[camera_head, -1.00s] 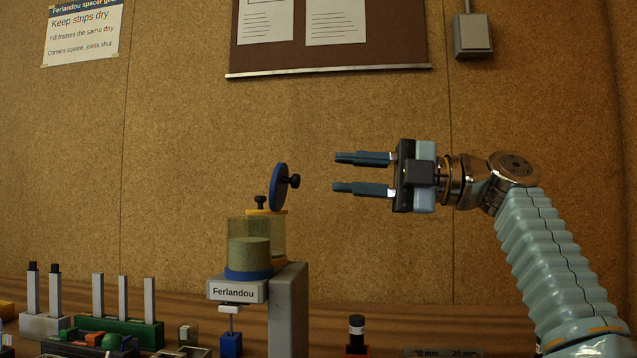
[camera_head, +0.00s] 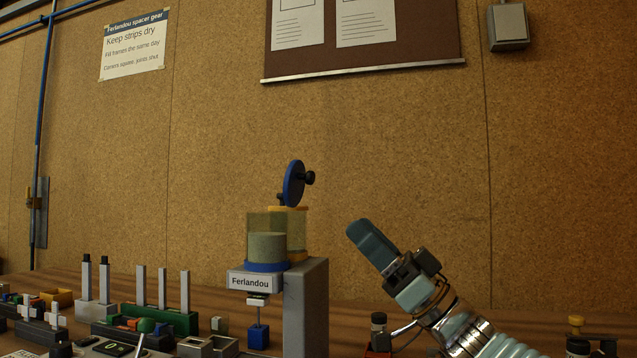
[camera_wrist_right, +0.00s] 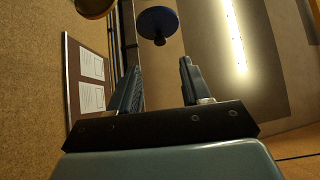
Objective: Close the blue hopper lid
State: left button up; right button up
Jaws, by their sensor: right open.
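The blue hopper lid (camera_head: 294,184) stands raised, nearly on edge, above the clear hopper (camera_head: 262,236), with its black knob facing right. The hopper has a blue base ring and grey-green contents. In the right wrist view the lid (camera_wrist_right: 157,22) shows as a blue disc beyond the fingers, its dark knob toward me. My right gripper (camera_head: 368,242) is to the right of the hopper and lower than the lid, pointing up and left. Its fingers (camera_wrist_right: 160,85) are apart with nothing between them. The left gripper is not in view.
A grey stand (camera_head: 306,305) carries both beside the Ferlandou label (camera_head: 250,282). A black-capped bottle (camera_head: 379,330) stands near my right arm. Strip racks (camera_head: 150,318) fill the left bench.

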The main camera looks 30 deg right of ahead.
aim_at(313, 181)
jog(key=p+x, duration=0.3)
jog(key=x, duration=0.6)
jog(key=shift+w+a+r, duration=0.2)
jog(key=shift+r, duration=0.1)
grip_shut()
